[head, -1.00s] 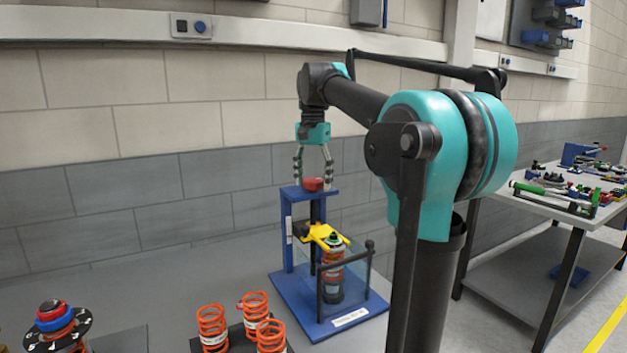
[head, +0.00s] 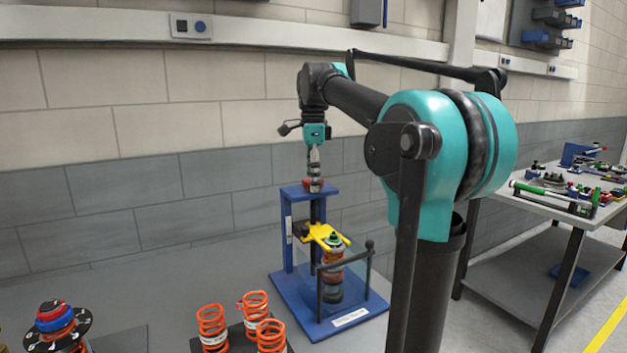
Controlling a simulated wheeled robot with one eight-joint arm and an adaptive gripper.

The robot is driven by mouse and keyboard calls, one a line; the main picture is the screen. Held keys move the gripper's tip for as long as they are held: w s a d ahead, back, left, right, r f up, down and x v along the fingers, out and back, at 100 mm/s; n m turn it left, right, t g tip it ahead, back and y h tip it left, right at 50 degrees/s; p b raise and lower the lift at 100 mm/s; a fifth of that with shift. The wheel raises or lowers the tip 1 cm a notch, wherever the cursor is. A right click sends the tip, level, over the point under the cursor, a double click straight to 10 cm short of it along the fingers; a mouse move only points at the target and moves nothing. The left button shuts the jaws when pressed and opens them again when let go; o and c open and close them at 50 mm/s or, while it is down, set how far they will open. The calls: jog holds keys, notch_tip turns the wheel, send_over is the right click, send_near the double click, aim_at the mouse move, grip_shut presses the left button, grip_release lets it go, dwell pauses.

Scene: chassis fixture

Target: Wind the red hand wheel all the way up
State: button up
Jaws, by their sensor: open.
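The red hand wheel (head: 308,186) sits on top of the blue press frame (head: 288,225). My gripper (head: 315,182) points straight down over it, with its fingers seen edge-on, one in front of the other, at the wheel. The near finger hides part of the wheel. The jaws are open; whether a finger touches the wheel cannot be told. Below, the yellow fork (head: 318,233) lies around the top of an orange spring strut (head: 333,275), which stands upright on the blue base behind a clear guard.
Several loose orange springs (head: 254,303) stand on a dark block at the front. A dial-like part with red and blue rings (head: 55,318) is at the lower left. A second table (head: 560,200) with tools is at the right.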

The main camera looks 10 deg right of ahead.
jog(key=m, duration=1)
jog(key=shift+m, duration=1.9)
jog(key=c, duration=1.1)
jog(key=n, duration=1.2)
jog(key=shift+n, duration=2.6)
